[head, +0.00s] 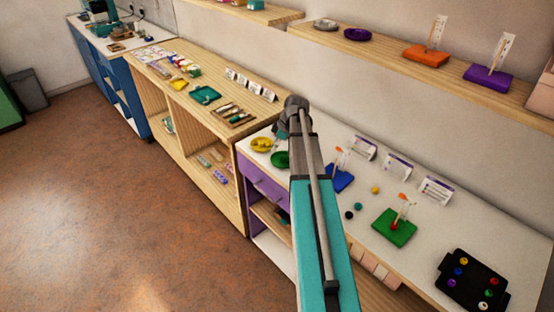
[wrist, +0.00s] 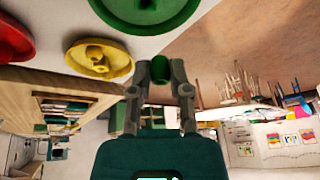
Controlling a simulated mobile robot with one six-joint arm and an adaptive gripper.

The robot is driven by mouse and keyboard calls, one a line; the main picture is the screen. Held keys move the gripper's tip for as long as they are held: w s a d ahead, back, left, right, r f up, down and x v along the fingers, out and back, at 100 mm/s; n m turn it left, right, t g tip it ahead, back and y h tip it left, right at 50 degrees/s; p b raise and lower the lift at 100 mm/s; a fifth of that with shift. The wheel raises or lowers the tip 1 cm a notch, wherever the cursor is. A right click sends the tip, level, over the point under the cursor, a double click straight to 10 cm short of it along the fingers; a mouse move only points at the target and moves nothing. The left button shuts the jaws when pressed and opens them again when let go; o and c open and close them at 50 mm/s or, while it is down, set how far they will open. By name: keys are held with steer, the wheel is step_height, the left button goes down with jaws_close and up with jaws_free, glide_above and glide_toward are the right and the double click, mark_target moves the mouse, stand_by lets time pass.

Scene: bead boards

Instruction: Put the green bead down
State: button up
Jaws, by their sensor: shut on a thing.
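My gripper (wrist: 160,78) is shut on the green bead (wrist: 160,69), which shows as a small dark green cylinder between the fingertips in the wrist view. A round green dish (wrist: 118,12) is close to the fingertips, at the top of that view, with a green thing in its middle. The bead looks apart from the dish. The green dish also shows in the head view (head: 280,160), partly covered by my arm.
A yellow dish (wrist: 82,57) holding something yellow and a red dish (wrist: 12,42) are beside the green one. On the white top stand a blue board (head: 338,179), a green board (head: 387,234) and a black bead tray (head: 452,265). Several loose beads lie between the boards.

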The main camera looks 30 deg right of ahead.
mark_target(275, 159)
steer(key=shift+d+f, duration=0.25)
steer(key=shift+f, duration=0.1)
steer(key=shift+f, duration=0.1)
steer(key=shift+w+d+f+b, duration=0.15)
steer(key=shift+d+f+b, duration=0.25)
steer(key=shift+f+b, duration=1.55)
steer(key=shift+b, duration=0.2)
steer(key=shift+f+b, duration=0.3)
steer(key=o, duration=0.4)
steer(key=shift+r, duration=0.1)
steer(key=shift+c, duration=0.2)
steer(key=shift+r, duration=0.1)
